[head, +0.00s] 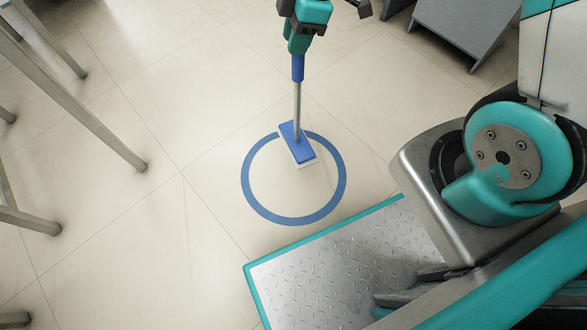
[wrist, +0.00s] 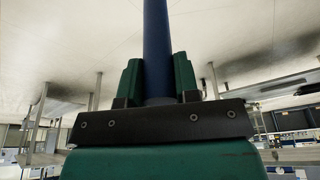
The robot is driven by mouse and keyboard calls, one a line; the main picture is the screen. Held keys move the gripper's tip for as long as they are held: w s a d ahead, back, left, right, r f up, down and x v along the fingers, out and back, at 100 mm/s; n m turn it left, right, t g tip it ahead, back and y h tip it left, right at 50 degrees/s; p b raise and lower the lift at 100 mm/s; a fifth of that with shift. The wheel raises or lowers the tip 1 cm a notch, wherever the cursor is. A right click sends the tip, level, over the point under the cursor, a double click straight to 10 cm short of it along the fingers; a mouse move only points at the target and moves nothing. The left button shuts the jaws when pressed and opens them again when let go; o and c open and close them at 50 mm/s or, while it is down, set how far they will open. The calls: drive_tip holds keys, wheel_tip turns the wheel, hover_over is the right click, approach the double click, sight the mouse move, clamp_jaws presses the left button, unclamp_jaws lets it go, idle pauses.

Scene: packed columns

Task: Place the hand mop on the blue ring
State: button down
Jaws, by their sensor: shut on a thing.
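The hand mop (head: 297,145) has a blue head with a white pad underneath, a grey shaft and a blue grip. In the head view its head overlaps the upper part of the blue ring (head: 247,201), a flat circle marked on the floor. I cannot tell whether the pad touches the floor. My gripper (head: 298,52) is at the top of the picture, shut on the mop's blue grip. In the wrist view the blue handle (wrist: 156,45) stands between the two green fingers of my gripper (wrist: 158,82). The mop head is out of that view.
Metal table legs (head: 105,127) stand at the left. A grey cabinet (head: 465,28) is at the top right. My base's tread plate lies just below the ring. The tiled floor (head: 180,120) around the ring's left side is clear.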

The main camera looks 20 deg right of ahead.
sight(297, 100)
wheel_tip(297, 100, down, 19)
drive_tip(key=s+a+n+g+b, duration=0.1)
drive_tip(key=n+b, duration=0.2)
drive_tip(key=b, duration=0.5)
drive_tip(key=shift+a+f+n+b, duration=0.15)
drive_tip(key=shift+a+n+b, duration=0.1)
drive_tip(key=shift+n+b, duration=0.05)
drive_tip(key=shift+f, duration=0.2)
drive_tip(key=c, duration=0.8)
unclamp_jaws()
drive_tip(key=shift+c, duration=0.2)
drive_tip(key=shift+r, duration=0.15)
